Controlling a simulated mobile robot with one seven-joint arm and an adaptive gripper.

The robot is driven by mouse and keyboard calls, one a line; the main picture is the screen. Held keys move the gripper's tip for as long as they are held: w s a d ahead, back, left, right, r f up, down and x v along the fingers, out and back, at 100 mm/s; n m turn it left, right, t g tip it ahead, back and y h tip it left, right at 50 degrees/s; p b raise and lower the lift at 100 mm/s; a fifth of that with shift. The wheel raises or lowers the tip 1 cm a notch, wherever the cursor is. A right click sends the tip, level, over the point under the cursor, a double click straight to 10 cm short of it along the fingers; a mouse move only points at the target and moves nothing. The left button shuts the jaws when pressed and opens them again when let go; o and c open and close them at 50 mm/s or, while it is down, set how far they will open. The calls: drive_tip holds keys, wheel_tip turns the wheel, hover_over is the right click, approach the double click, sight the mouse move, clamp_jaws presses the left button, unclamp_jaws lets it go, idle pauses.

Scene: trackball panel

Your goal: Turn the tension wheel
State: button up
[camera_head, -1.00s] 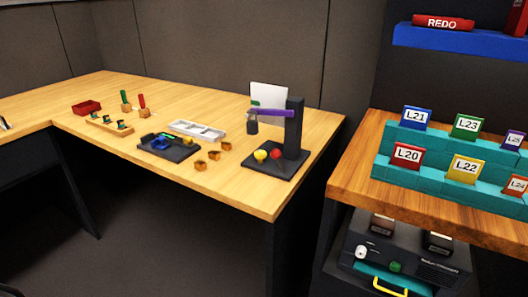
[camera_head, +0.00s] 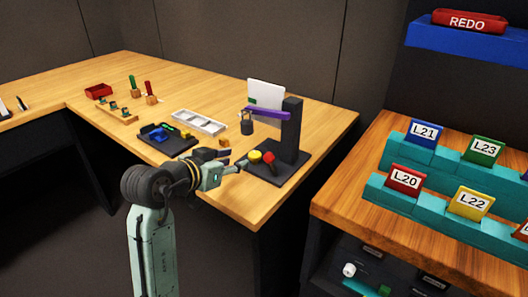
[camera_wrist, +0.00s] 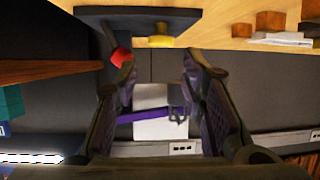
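No part is plainly marked as the tension wheel. A dark panel (camera_head: 152,146) with a blue part (camera_head: 158,134) and a small green part lies on the wooden desk. To its right, a black stand (camera_head: 292,130) has a yellow knob (camera_head: 255,156) and a red knob (camera_head: 268,159) on its base. My gripper (camera_head: 240,164) is just left of the yellow knob; contact cannot be told. In the wrist view my gripper (camera_wrist: 160,80) is open with nothing between its fingers. The yellow knob (camera_wrist: 160,41) and red knob (camera_wrist: 121,57) show beyond the fingertips.
A purple arm (camera_head: 267,114) with a hanging dark weight (camera_head: 247,125) juts from the stand above the knobs. A white tray (camera_head: 199,122) and small orange blocks lie nearby. A shelf with labelled cards (camera_head: 405,180) stands at the right.

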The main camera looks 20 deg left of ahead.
sight(254, 154)
drive_tip(key=p+x, duration=0.2)
drive_tip(key=x, duration=0.7)
drive_tip(key=shift+w+f, duration=0.1)
drive_tip(key=shift+w, duration=0.25)
drive_tip(key=shift+c, duration=0.4)
drive_tip(key=c, duration=0.7)
drive_tip(key=shift+h, duration=0.3)
